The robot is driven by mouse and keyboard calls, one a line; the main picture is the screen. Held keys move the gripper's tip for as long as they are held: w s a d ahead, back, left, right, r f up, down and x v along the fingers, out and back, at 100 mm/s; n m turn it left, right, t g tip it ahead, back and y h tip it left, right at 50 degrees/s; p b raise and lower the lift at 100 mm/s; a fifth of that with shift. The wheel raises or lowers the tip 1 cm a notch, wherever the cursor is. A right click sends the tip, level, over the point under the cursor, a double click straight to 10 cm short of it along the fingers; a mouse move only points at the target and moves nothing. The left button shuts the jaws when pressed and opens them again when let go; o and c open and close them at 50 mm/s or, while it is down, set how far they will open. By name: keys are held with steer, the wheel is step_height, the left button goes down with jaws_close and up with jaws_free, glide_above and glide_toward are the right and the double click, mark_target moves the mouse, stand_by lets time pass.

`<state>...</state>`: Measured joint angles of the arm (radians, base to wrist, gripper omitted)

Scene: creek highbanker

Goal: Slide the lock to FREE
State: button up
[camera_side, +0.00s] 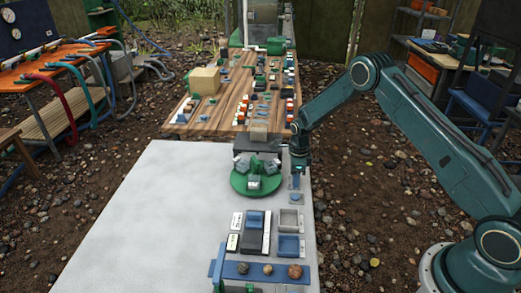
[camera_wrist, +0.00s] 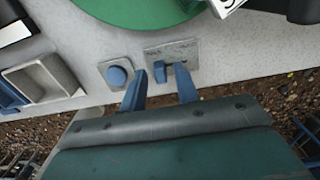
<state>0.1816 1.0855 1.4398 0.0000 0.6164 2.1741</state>
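The lock looks to be a small grey plate (camera_wrist: 176,47) with a short blue knob (camera_wrist: 160,70), at the table's edge by the green disc. In the side view the plate (camera_side: 295,183) is small and partly hidden by my gripper (camera_side: 299,165). In the wrist view my gripper (camera_wrist: 161,76) is open. Its two blue fingers point at the plate, and the knob shows between their tips with gaps on both sides. I cannot tell how far the tips are above the plate. No FREE marking is readable.
A blue round button (camera_wrist: 117,75) sits close left of the plate. The green disc (camera_side: 240,188) carries several small blocks. Grey and blue trays (camera_side: 290,220) and a blue strip with stones (camera_side: 228,270) lie nearer the camera. The white table's left (camera_side: 150,215) is clear.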

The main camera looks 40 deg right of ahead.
steer(key=shift+r, duration=0.15)
steer(key=shift+r, duration=3.35)
steer(key=shift+a+r, duration=0.1)
steer(key=shift+r, duration=0.5)
steer(key=s+a+r+n+t, duration=0.15)
steer(key=s+r+n, duration=0.25)
steer(key=r, duration=0.4)
steer(key=s+a+r+n, duration=0.2)
steer(key=s+r+n, duration=0.2)
steer(key=r, duration=0.4)
steer(key=s+a+r+n+t, duration=0.1)
steer(key=s+a+r+n, duration=0.1)
steer(key=s+r+n, duration=0.45)
steer(key=s+a+r+n+t, duration=0.1)
steer(key=s+a+r+n, duration=0.1)
steer(key=s+n, duration=0.4)
steer(key=s+a+r+n+t, duration=0.2)
steer(key=s+r+n, duration=0.3)
steer(key=s, duration=1)
steer(key=shift+n, duration=0.75)
